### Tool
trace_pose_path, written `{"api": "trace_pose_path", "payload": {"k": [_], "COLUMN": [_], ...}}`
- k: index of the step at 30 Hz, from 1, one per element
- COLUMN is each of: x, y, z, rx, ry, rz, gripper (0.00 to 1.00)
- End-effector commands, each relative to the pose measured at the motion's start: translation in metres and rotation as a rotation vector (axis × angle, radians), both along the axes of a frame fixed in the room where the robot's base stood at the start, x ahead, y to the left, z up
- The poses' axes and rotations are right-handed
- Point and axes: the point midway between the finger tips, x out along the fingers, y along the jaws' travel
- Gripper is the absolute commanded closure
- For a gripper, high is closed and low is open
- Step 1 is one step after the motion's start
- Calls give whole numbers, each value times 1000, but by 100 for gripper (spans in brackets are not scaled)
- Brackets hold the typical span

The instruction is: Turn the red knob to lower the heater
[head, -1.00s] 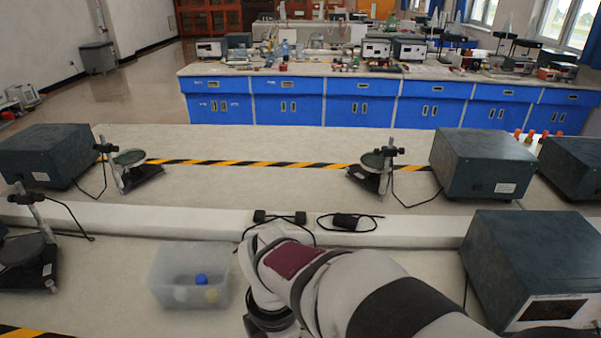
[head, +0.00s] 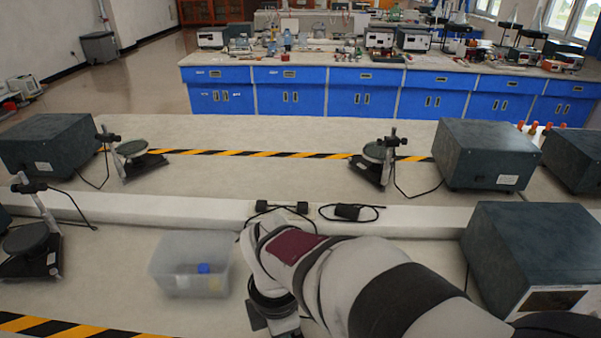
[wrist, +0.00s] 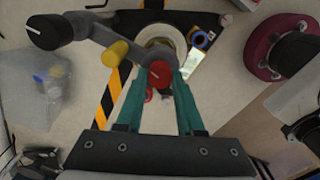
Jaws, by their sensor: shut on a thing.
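The red knob (wrist: 161,74) shows in the wrist view at the end of a grey clamp arm (wrist: 115,45), with a white pointer line on its face. My gripper (wrist: 162,80) has its teal fingers shut on the red knob, one on each side. Beyond the knob are a pale round part (wrist: 161,35) and a dark base (wrist: 130,20), partly hidden by the clamp arm. I cannot tell for sure which part is the heater. In the head view my arm hides the knob, and my fingertips do not show.
A yellow knob (wrist: 115,54) and a black knob (wrist: 46,32) sit on the same assembly, left of my fingers. A maroon round object (wrist: 280,45) is at right. A clear plastic bin (head: 190,264) stands left of my arm. A dark box (head: 530,258) stands right.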

Motion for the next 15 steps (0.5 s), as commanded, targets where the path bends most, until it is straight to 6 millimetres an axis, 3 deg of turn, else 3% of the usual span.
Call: {"api": "trace_pose_path", "payload": {"k": [15], "x": [0], "y": [0], "z": [1], "rx": [0], "ry": [-1], "rz": [-459], "gripper": [100]}}
